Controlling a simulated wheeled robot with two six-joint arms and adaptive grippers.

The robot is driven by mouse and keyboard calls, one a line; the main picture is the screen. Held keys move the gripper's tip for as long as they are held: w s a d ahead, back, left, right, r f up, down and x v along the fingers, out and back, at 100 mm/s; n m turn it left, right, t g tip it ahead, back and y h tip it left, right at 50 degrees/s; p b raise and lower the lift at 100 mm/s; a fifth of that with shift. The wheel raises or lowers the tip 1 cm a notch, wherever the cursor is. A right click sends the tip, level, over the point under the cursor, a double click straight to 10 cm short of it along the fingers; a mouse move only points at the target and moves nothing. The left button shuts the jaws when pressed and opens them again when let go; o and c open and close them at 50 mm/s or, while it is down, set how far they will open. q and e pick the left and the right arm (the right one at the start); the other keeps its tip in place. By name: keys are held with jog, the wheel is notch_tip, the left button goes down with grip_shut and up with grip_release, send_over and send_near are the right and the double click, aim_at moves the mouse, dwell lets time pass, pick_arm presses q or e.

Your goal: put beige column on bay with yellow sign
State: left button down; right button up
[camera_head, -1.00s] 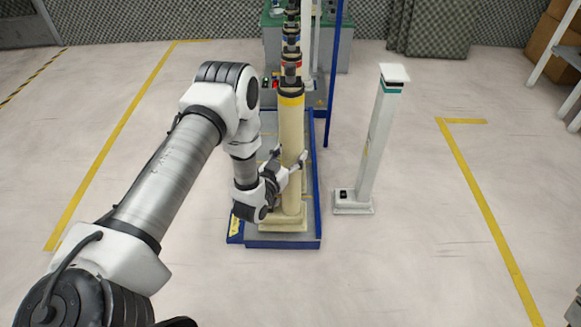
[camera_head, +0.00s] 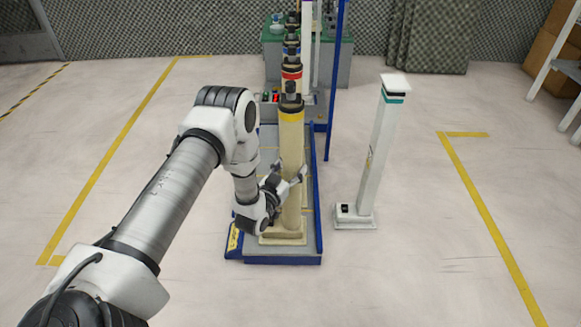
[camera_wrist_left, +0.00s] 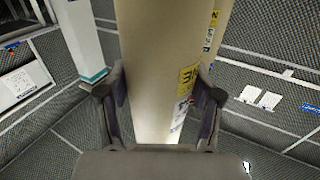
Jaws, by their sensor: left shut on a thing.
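The beige column (camera_head: 291,160) stands upright, with a yellow band near its top and a square foot. Its foot is over the front of a blue-edged grey platform (camera_head: 318,205), which has a yellow sign (camera_head: 233,241) at its front left corner. I cannot tell whether the foot touches the platform. My left gripper (camera_head: 297,182) is shut around the column's lower part. In the left wrist view the column (camera_wrist_left: 165,50) runs between both fingers (camera_wrist_left: 160,115) and carries yellow labels. My right gripper is not in view.
A white post (camera_head: 378,150) with a teal band stands on the floor right of the platform. A blue pole (camera_head: 336,80) and a green-grey cabinet (camera_head: 335,65) are behind. Yellow floor lines (camera_head: 480,210) run at both sides; the floor at front right is clear.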

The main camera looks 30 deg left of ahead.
pick_arm(q)
jog(key=shift+c, duration=1)
grip_release()
jog(key=shift+r, duration=0.1)
